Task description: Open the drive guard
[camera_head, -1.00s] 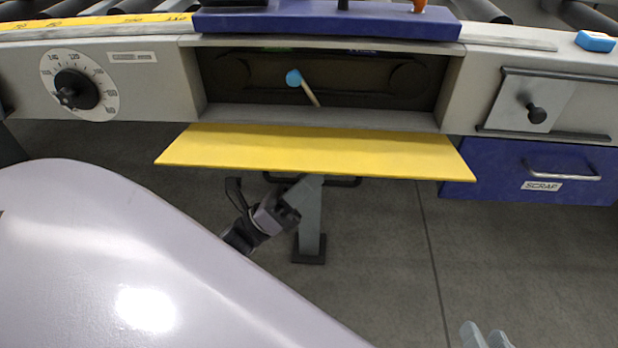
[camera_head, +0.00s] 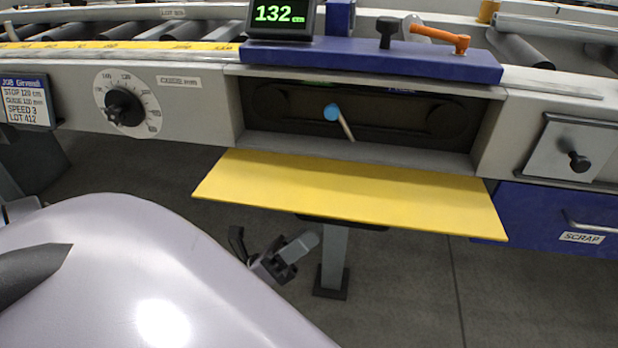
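The drive guard (camera_head: 360,195) is a yellow panel below the dark drive recess (camera_head: 270,120). It is swung down and out, nearly level, so the recess is uncovered. A dark handle bar (camera_head: 345,223) shows under its front edge. Inside the recess is a stick with a blue round end (camera_head: 331,112). My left gripper (camera_head: 272,244) is below and in front of the guard's left half, apart from it in the picture. Its fingers look spread, with nothing between them. My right gripper is out of view.
A numbered dial (camera_head: 124,107) is left of the recess. A blue cover (camera_head: 370,60) with an orange lever (camera_head: 435,36) and a display reading 132 (camera_head: 280,14) are above. A scrap drawer (camera_head: 555,215) is at right. A table leg (camera_head: 333,262) stands behind my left gripper.

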